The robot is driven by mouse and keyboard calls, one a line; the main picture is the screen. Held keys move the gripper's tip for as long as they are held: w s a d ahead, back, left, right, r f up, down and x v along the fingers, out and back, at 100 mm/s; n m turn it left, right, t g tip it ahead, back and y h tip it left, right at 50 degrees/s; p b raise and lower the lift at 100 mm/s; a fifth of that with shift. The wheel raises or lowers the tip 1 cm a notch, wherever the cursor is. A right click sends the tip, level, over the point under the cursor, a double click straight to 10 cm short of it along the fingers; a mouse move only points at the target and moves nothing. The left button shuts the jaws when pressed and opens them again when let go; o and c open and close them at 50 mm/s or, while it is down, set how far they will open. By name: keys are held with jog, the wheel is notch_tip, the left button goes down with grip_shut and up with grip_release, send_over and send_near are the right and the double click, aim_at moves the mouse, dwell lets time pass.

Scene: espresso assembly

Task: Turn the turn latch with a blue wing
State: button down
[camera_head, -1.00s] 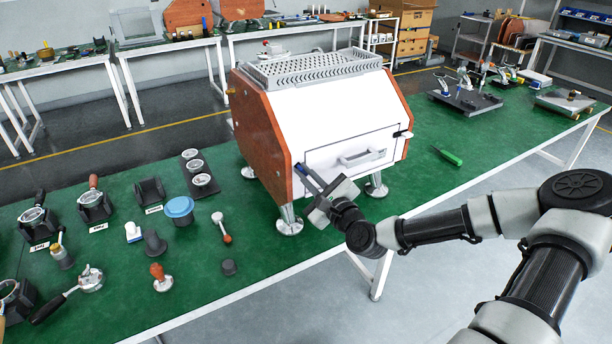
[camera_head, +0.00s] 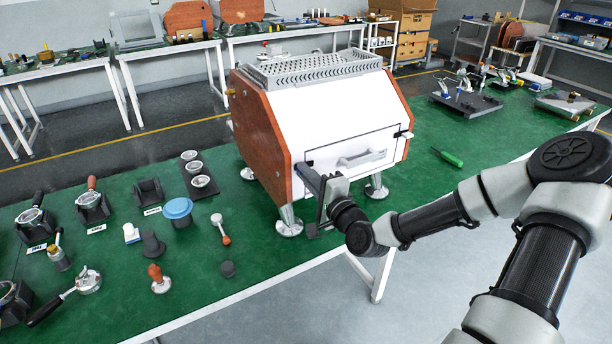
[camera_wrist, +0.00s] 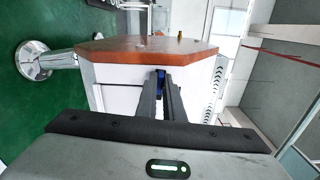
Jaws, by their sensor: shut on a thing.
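The espresso machine (camera_head: 335,110) is a white body with brown side panels on metal legs. Its front has a panel with a grey handle (camera_head: 362,158). My gripper (camera_head: 303,172) reaches the left edge of that panel. In the wrist view, the two dark fingers of my gripper (camera_wrist: 161,80) are closed around the blue wing (camera_wrist: 161,74) of the turn latch, close to the brown side panel. Only a little blue shows between the fingertips. The fingers hide the latch in the head view, and its exact angle cannot be told.
A dark latch (camera_head: 403,134) sits at the panel's right edge. A green-handled screwdriver (camera_head: 448,156) lies right of the machine. Tampers, portafilters and a blue-topped container (camera_head: 178,208) stand to the left on the green table (camera_head: 120,270). Open floor lies in front.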

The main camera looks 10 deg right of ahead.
jog(key=shift+n, duration=0.7)
jog(key=c, duration=1.9)
grip_release()
jog(key=shift+o, duration=0.2)
jog(key=shift+s, duration=0.1)
jog(key=p+v, duration=0.6)
jog(key=v, duration=1.1)
jog(key=shift+p, duration=0.35)
jog(key=shift+s, duration=0.1)
